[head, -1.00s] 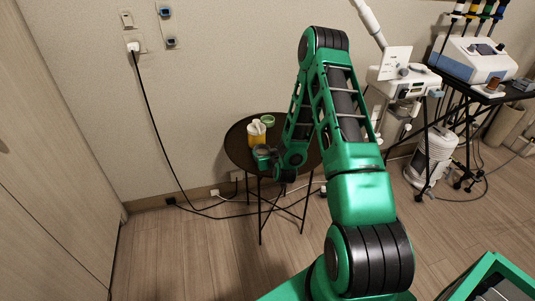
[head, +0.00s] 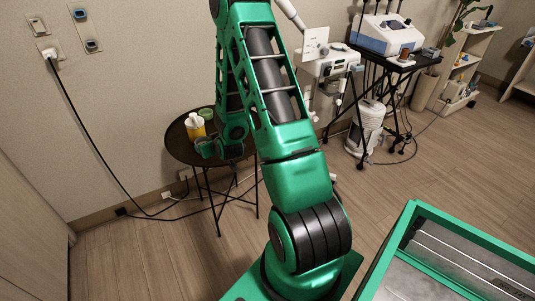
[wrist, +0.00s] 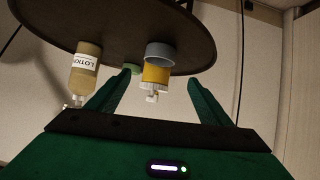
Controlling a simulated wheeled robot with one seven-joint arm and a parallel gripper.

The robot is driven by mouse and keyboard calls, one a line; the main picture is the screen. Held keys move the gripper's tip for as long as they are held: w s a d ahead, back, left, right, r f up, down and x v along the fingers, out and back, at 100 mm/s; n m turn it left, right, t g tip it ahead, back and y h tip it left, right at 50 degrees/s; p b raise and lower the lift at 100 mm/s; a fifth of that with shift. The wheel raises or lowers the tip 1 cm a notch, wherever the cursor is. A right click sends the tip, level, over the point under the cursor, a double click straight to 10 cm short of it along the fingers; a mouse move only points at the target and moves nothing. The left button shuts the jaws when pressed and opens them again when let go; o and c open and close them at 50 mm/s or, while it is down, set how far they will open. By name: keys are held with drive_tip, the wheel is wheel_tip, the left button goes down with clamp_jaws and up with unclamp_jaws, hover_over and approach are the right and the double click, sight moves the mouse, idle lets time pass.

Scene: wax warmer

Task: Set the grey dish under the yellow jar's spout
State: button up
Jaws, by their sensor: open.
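The yellow jar (head: 195,128) with a white top stands on a small round dark table (head: 176,152). The wrist view looks upside down: the tabletop (wrist: 60,25) is above and the jar (wrist: 156,74) hangs below it, its white spout pointing down in the picture. The grey dish (wrist: 160,52) is round and overlaps the jar's base in that view, on the near side of it. I cannot make out the dish in the head view. My gripper (wrist: 160,80) is open, its two green fingers apart on either side of the dish and jar in the picture, holding nothing. It also shows over the table (head: 207,148).
A lotion bottle (wrist: 86,68) stands beside my left-hand finger in the wrist view. A green bowl (head: 206,113) is behind the jar. A black cord (head: 90,140) runs down the wall. Equipment on a black trolley (head: 382,55) stands to the right.

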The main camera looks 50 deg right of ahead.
drive_tip(key=s+a+r+m+g+y, duration=0.15)
drive_tip(key=s+r+g, duration=0.25)
drive_tip(key=s+r, duration=0.7)
drive_tip(key=s+a+r+g, duration=0.2)
drive_tip(key=s+r+g, duration=0.4)
drive_tip(key=s, duration=0.9)
drive_tip(key=s+a+r+m+y, duration=0.1)
drive_tip(key=s+a+r, duration=0.1)
drive_tip(key=s, duration=0.5)
drive_tip(key=s+a+r+m+g+y, duration=0.1)
drive_tip(key=s+a+r, duration=0.2)
drive_tip(key=s, duration=0.4)
drive_tip(key=shift+s+r, duration=0.15)
drive_tip(key=shift+r, duration=0.3)
drive_tip(key=shift+a, duration=0.1)
drive_tip(key=shift+w+f, duration=0.25)
drive_tip(key=shift+w, duration=0.45)
